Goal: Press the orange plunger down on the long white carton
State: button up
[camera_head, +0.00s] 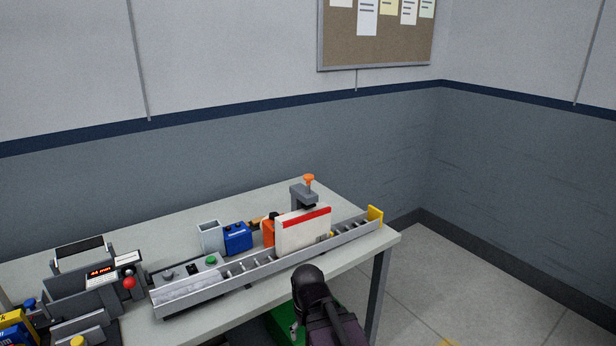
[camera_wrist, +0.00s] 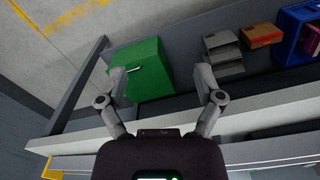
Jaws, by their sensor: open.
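The orange plunger (camera_head: 309,179) stands upright on top of a grey bracket (camera_head: 303,196) toward the table's far right. The long white carton (camera_head: 302,233), with a red band along its top, stands on edge in the grey conveyor track in front of the bracket. My gripper (camera_wrist: 164,80) is open and empty in the wrist view, where neither plunger nor carton can be made out clearly.
A yellow end stop (camera_head: 375,215) closes the track's right end. A blue box (camera_head: 238,237) and a grey bin (camera_head: 210,236) stand behind the track. A device with a red knob (camera_head: 129,282) is at left. Below the table is a green box (camera_wrist: 140,66).

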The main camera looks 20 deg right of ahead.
jog(key=shift+r, duration=0.1)
jog(key=c, duration=0.7)
jog(key=shift+w+r+p, duration=0.2)
jog(key=shift+p, duration=0.1)
jog(key=c, duration=0.3)
jog(key=shift+w+r+p, duration=0.2)
jog(key=shift+r+p, duration=0.1)
grip_shut()
jog(key=w+d+r+n+t+p, duration=0.1)
jog(key=w+d+r+p, duration=0.3)
jog(key=w+r+p, duration=0.5)
jog(key=w+d+r+n+t+y+p, duration=0.1)
jog(key=w+d+r+t+p, duration=0.3)
jog(key=w+r+p, duration=0.5)
jog(key=w+d+r+n+t+y+p, duration=0.1)
jog(key=w+d+r+t+p, duration=0.2)
jog(key=w+r+p, duration=0.7)
jog(key=shift+d+r+n+p, duration=0.4)
jog(key=shift+d+r+p, duration=0.6)
jog(key=shift+r+p, duration=3.45)
notch_tip(320, 180, up, 2)
jog(key=shift+r+b, duration=0.25)
jog(key=shift+b, duration=1)
